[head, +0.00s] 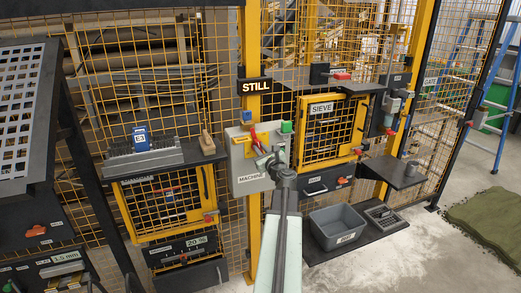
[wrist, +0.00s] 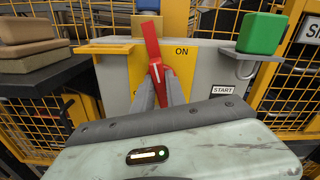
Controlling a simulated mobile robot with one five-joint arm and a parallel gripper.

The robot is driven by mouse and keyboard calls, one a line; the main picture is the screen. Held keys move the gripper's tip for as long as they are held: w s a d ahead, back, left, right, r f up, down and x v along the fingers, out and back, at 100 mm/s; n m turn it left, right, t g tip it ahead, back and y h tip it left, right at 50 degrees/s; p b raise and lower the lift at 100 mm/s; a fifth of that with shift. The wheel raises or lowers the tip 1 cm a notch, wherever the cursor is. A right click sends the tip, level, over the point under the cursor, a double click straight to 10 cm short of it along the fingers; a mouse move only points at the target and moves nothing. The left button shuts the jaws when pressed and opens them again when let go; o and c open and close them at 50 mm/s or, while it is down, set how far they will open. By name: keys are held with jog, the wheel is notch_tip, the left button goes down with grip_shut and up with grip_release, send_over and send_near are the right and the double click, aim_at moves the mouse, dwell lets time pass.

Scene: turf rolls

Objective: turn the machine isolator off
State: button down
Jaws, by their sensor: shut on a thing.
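The machine isolator is a red handle (wrist: 152,45) on a yellow plate (wrist: 122,68), on the front of a grey box (head: 244,180) labelled MACHINE. In the wrist view the handle stands nearly upright, its top leaning slightly left. The word ON shows on the plate to the right of the handle; another label at lower left is mostly hidden by my fingers. My gripper (wrist: 160,75) is shut on the lower part of the red handle. In the head view the handle (head: 254,135) shows just above my gripper (head: 265,158).
A green block (wrist: 261,33) sits on a small bracket right of the isolator, above a START label. A lit STILL sign (head: 255,86) is on the yellow post.

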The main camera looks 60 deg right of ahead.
jog(key=shift+w+a+f+n+b, duration=0.1)
jog(key=shift+f+n+b, duration=0.05)
jog(key=shift+n, duration=2.3)
jog(key=shift+s+a+f+n+b, duration=0.1)
jog(key=shift+f+n, duration=0.05)
jog(key=shift+n, duration=2.35)
jog(key=shift+w+a+f+n+b, duration=0.1)
jog(key=shift+f+n+b, duration=0.05)
jog(key=shift+n, duration=2.3)
jog(key=c, duration=1.4)
grip_release()
jog(key=shift+o, duration=0.2)
jog(key=v, duration=0.7)
jog(key=shift+s+a, duration=0.2)
jog(key=shift+s, duration=0.1)
